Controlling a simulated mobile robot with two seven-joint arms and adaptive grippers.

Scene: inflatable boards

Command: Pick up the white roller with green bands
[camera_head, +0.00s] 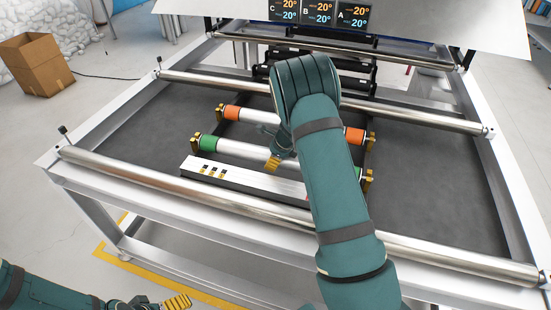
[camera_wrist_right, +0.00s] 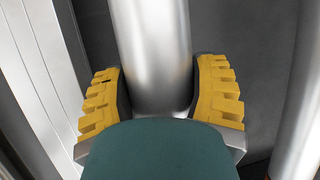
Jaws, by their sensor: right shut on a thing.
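The white roller with green bands (camera_head: 238,151) lies crosswise over the table, its left end at a gold bracket (camera_head: 195,140). Its right part is largely hidden behind my right arm. My right gripper (camera_head: 275,159) is shut on this roller near its middle. In the right wrist view, the pale roller (camera_wrist_right: 152,45) runs between the two yellow fingers of the gripper (camera_wrist_right: 160,75). Whether the roller is clear of its brackets cannot be told. My left gripper (camera_head: 174,302) is low at the left, away from the table, and its opening cannot be made out.
A white roller with orange bands (camera_head: 258,115) lies just behind. A white bar with small dark and yellow marks (camera_head: 245,180) lies in front. Long metal rollers (camera_head: 180,182) cross the table frame. A display panel (camera_head: 345,32) stands at the back. The dark tabletop at right (camera_head: 440,180) is clear.

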